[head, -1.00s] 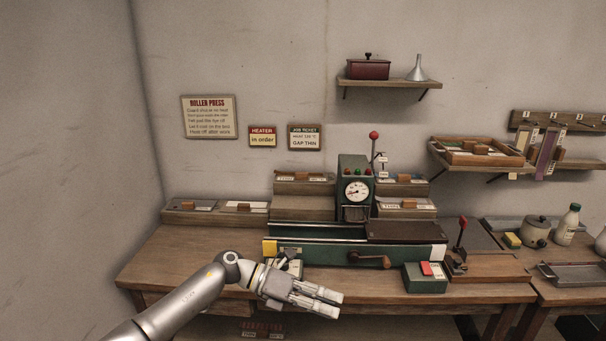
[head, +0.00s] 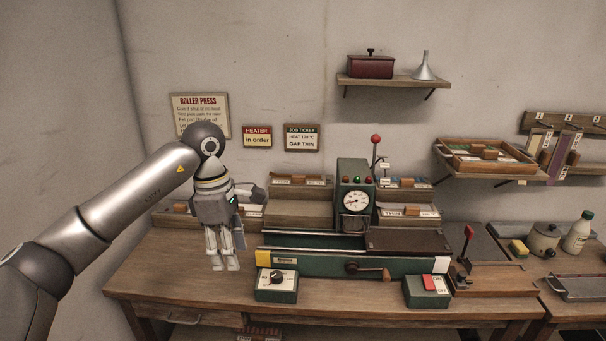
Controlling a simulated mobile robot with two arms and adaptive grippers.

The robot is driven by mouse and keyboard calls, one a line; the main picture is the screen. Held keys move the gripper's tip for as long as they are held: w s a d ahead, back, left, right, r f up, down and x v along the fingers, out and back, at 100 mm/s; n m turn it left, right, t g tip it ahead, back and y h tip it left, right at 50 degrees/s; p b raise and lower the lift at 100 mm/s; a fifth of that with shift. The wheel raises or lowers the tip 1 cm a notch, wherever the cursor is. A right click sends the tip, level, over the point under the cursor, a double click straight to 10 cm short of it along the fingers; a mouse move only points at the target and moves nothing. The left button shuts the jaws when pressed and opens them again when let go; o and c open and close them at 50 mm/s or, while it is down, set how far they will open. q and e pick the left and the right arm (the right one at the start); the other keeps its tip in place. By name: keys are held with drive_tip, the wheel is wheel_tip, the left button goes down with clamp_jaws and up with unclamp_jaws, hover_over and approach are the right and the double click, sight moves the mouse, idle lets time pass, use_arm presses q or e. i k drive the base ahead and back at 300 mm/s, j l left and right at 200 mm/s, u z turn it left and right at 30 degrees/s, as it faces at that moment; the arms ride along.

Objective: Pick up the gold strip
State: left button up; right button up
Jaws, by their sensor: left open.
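My left gripper (head: 226,266) points straight down over the left part of the wooden bench, left of the green roller press (head: 340,262). Its jaws are open and I see nothing between the fingers. No strip can be clearly picked out as gold. Pale and purple strips (head: 566,155) hang from the rack at the far right. Low labelled trays with small brown blocks stand along the back of the bench, and the gripper hides part of the left ones. My right gripper is not in view.
A dial box (head: 277,285) and a switch box (head: 427,290) stand in front of the press. A crank (head: 367,271) sticks out of its front. A gauge tower (head: 356,197) rises behind it. The bench (head: 170,265) is bare at its left end.

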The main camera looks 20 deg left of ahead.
sight(282, 179)
drive_tip(key=i, duration=1.7)
